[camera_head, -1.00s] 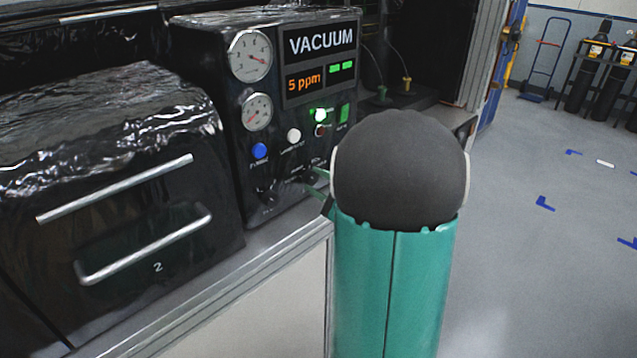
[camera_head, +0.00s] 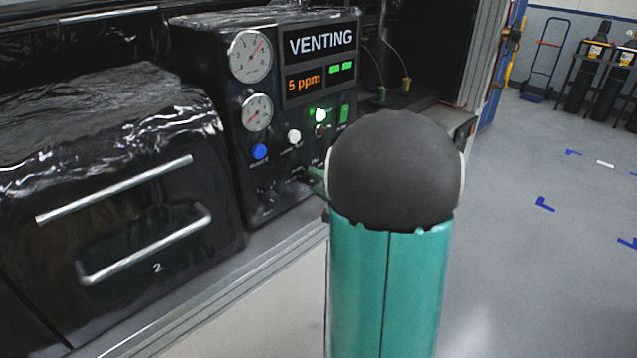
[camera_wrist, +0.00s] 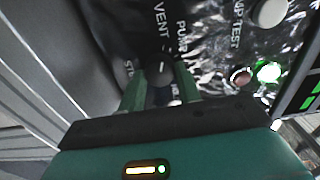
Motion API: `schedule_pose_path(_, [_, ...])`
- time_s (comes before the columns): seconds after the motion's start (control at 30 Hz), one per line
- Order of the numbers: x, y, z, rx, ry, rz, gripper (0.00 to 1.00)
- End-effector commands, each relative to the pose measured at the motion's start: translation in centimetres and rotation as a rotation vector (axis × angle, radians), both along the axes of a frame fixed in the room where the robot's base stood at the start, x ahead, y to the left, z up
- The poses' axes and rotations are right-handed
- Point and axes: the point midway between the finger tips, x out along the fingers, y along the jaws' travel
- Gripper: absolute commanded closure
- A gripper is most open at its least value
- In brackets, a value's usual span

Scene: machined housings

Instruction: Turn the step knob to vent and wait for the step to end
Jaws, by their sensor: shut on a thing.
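The step knob (camera_wrist: 161,69) is dark with a pale pointer mark, below the printed words VENT and PUMP in the wrist view. My gripper (camera_wrist: 160,88) has its two green fingers on either side of the knob and is shut on it. In the head view, my gripper (camera_head: 317,183) reaches the panel's lower right, and my arm largely hides the knob there. The display (camera_head: 320,40) reads VENTING, with 5 ppm in orange and green readouts under it.
Two round gauges (camera_head: 250,56) sit left of the display. Blue (camera_head: 259,151) and white (camera_head: 294,136) buttons and a lit green lamp (camera_head: 320,115) are below.

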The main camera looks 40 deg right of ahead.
Motion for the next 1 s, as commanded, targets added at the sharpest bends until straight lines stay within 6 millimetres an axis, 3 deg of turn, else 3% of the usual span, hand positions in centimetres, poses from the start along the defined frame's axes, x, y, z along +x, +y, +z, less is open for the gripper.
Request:
schedule_pose_path(0.37, [0.0, 0.0, 0.1, -0.006, -0.003, 0.001, 0.9])
schedule_pose_path(0.4, [0.0, 0.0, 0.1, -0.006, -0.003, 0.001, 0.61])
schedule_pose_path(0.5, [0.0, 0.0, 0.1, -0.006, -0.002, 0.001, 0.45])
schedule_pose_path(0.83, [-0.3, 0.0, 0.0, -0.004, -0.001, -0.001, 0.45])
schedule_pose_path(1.0, [-2.3, -0.1, 0.0, -0.004, -0.001, -0.003, 0.45])
